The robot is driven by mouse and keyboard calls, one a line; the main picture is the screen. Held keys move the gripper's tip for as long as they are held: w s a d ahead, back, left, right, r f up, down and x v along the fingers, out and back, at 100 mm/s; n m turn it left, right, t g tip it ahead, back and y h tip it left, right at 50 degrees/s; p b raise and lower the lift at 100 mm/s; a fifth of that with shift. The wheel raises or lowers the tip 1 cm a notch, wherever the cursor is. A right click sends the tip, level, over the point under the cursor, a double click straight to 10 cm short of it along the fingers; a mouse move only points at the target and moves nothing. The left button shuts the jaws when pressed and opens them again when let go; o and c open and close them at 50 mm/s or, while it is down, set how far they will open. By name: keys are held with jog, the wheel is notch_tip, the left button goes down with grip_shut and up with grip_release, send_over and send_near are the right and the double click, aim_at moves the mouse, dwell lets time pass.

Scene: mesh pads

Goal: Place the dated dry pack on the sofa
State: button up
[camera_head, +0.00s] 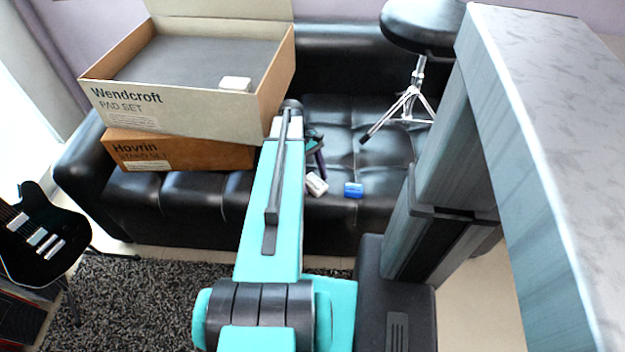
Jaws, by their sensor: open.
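The black sofa (215,190) runs across the view behind my arm. A small white pack (316,184) lies tilted on its seat, and a small blue pack (353,190) lies just to the right. Another small white pack (235,84) sits in the open Wendcroft box. Print on the packs is too small to read, so I cannot tell which is dated. My gripper (317,166) is open, just above and behind the white pack on the seat. The arm hides part of the gripper, and I cannot tell whether a finger touches that pack.
The Wendcroft pad box (160,112) rests on an orange-brown Hovrin box (180,153) on the sofa's left. A stool with chrome legs (408,104) stands at right on the seat. A tall grey-topped unit (550,90) blocks the right. A guitar (40,240) stands at left.

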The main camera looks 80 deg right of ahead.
jog(key=shift+r, duration=0.15)
jog(key=p+v, duration=0.2)
jog(key=v, duration=1)
dwell(0.4)
jog(key=shift+d, duration=0.1)
dwell(0.3)
